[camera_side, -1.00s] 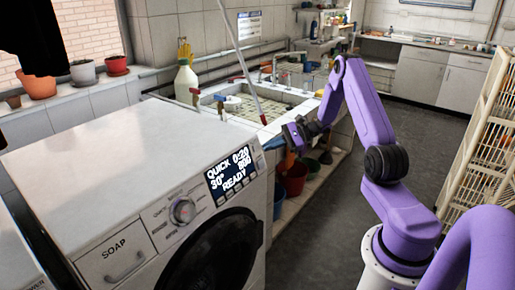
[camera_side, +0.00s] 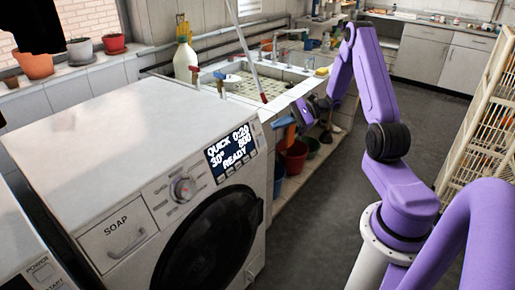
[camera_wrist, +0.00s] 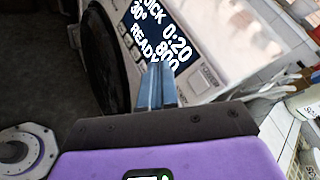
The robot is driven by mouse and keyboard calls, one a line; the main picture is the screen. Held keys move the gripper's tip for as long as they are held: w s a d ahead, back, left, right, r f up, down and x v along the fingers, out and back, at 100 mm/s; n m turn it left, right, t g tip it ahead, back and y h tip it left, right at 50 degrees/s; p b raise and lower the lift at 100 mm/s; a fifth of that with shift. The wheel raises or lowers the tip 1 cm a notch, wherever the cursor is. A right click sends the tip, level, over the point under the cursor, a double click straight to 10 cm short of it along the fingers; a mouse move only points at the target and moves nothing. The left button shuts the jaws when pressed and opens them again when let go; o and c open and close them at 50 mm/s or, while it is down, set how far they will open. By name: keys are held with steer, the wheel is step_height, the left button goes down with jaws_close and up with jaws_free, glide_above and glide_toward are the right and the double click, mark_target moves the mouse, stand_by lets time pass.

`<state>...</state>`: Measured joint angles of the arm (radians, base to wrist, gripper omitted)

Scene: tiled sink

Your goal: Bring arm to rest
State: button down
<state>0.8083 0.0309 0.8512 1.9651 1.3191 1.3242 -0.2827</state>
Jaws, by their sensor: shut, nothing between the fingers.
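My purple arm (camera_side: 375,85) stands on its round base to the right of the washing machine (camera_side: 90,110), bent at a high elbow. My gripper (camera_side: 284,122) hangs near the front corner of the tiled sink, just beyond the washing machine's display panel (camera_side: 231,155). In the wrist view, my two blue-grey fingers (camera_wrist: 157,86) are together and empty. They point toward the machine's front, with the display (camera_wrist: 158,30) behind their tips. Whether the fingers touch anything is hard to tell in the side view, but no contact shows.
Buckets (camera_side: 295,158) stand below. A cream rack (camera_side: 480,135) is at the right. The dark floor (camera_side: 325,220) between is clear.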

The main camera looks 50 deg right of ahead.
steer(key=s+a+r+n+g+h, duration=0.1)
steer(key=s+a+r+n+g, duration=0.2)
steer(key=a, duration=0.4)
steer(key=s+a+n+g, duration=0.3)
steer(key=a+n+g, duration=0.2)
steer(key=a, duration=0.2)
steer(key=s+a+r+n+g+h, duration=0.1)
steer(key=s+a+r+n+g, duration=0.2)
steer(key=a, duration=0.4)
steer(key=s+a+r+n+t+h, duration=0.1)
steer(key=s+n+h, duration=0.3)
steer(key=s+n, duration=0.5)
steer(key=s+a+r+n+t+h, duration=0.1)
steer(key=s+a+n+h, duration=0.3)
steer(key=s+n, duration=0.6)
steer(key=shift+r+n+h, duration=0.35)
steer(key=shift+n+h, duration=0.05)
steer(key=shift+n, duration=0.3)
steer(key=shift+a, duration=0.1)
